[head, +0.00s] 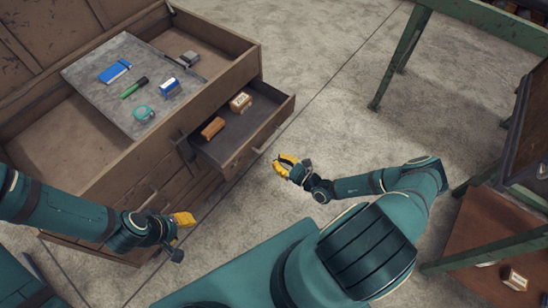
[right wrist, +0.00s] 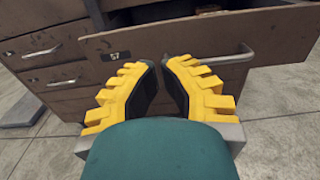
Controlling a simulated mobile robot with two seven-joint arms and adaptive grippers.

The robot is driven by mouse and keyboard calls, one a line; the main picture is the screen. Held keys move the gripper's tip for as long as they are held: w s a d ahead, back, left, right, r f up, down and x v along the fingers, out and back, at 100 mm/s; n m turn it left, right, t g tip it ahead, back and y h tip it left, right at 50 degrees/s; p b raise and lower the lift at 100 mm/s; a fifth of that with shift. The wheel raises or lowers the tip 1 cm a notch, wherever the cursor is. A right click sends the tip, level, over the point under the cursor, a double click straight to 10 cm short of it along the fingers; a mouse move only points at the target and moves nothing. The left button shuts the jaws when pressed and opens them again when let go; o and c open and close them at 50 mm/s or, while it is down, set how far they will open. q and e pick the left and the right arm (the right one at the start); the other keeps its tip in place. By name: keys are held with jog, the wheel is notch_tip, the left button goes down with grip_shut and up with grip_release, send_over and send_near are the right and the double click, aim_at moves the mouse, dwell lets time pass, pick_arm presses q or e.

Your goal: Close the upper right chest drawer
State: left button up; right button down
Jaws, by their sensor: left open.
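The brown wooden chest (head: 150,165) stands at the upper left with its lid raised. Its upper right drawer (head: 262,138) is pulled out, and holds an orange-brown block (head: 213,128) and a small cardboard box (head: 240,102). In the right wrist view the drawer front (right wrist: 205,35) has a metal handle (right wrist: 228,58) and a plate reading 57. My right gripper (head: 278,164) is in front of the drawer front; its yellow fingers (right wrist: 160,64) have a narrow gap between them and hold nothing. My left gripper (head: 188,219) is open in front of the chest's left drawers, empty.
A grey board (head: 95,75) across the chest top carries a blue box (head: 115,71), a green marker (head: 134,88), a teal roll (head: 143,113) and a blue-white box (head: 169,86). A green-framed table (head: 405,45) stands at the upper right. The floor right of the drawer is clear.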

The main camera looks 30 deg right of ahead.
aim_at(250, 142)
pick_arm(q)
jog(key=shift+w+f+b, duration=0.15)
jog(key=shift+f+b, duration=0.45)
jog(key=shift+f, duration=0.05)
jog(key=shift+w+f+b, duration=0.15)
jog(key=shift+f+b, duration=0.4)
jog(key=shift+f, duration=0.05)
pick_arm(e)
jog(key=x, duration=1.2)
pick_arm(q)
jog(key=shift+a+r, duration=0.1)
pick_arm(e)
jog(key=shift+w+a+r, duration=0.1)
